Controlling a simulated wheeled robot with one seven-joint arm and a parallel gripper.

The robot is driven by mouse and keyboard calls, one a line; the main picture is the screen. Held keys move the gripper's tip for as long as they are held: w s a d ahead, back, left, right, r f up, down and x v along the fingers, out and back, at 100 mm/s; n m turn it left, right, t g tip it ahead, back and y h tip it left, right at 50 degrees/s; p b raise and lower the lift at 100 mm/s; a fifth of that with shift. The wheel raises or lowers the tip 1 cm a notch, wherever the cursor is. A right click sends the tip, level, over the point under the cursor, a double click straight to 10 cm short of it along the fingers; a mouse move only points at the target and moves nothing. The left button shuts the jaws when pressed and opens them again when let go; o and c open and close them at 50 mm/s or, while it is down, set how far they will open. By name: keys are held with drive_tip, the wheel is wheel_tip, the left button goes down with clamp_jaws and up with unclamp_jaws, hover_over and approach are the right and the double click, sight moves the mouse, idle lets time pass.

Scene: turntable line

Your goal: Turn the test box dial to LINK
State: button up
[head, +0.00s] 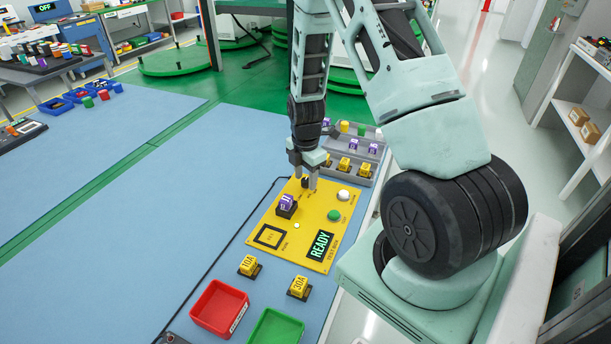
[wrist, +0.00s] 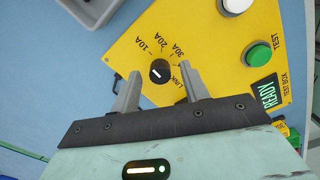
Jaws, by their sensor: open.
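The yellow test box (head: 310,228) lies on the blue table, its READY display (head: 320,245) lit. In the wrist view its black dial (wrist: 159,71) has a short white slanted mark. The labels 10A, 20A, 30A and LINK (wrist: 181,82) run around it, LINK on the right. I cannot tell for sure which label the mark points at. My gripper (wrist: 160,74) is open, its fingers on either side of the dial, with gaps visible between them and the knob. In the head view my gripper (head: 306,181) is over the box's far end, partly hiding the dial.
A white button (head: 343,195) and a green button (head: 334,215) sit right of the dial. A purple block (head: 286,204) stands in a black holder on the box. A grey tray (head: 365,160) with yellow and purple blocks is behind. Red (head: 219,309) and green (head: 276,328) trays are in front.

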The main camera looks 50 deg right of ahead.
drive_tip(key=shift+f, duration=0.1)
clamp_jaws()
